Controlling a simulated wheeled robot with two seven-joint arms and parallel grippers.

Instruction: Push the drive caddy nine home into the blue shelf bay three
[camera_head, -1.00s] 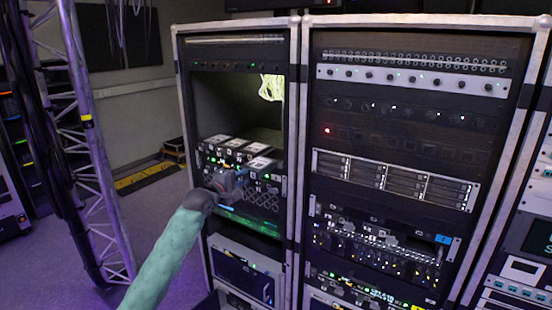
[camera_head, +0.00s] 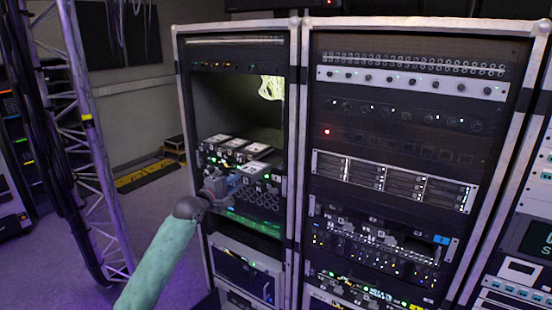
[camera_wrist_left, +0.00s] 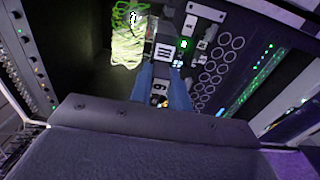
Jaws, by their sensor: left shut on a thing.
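A white label with dark bars (camera_wrist_left: 163,52) shows just beyond the fingertips. In the head view my gripper covers the caddy's front, and how deep it sits cannot be told. Neighbouring caddies with white tops (camera_head: 233,144) stand in the shelf. My right gripper is not in view.
Yellow-green cables (camera_head: 271,88) hang in the dark space above the shelf; they also show in the left wrist view (camera_wrist_left: 128,35). The rack's light frame posts (camera_head: 295,150) stand close on either side. A lattice truss (camera_head: 85,130) with dark cables stands left of my arm.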

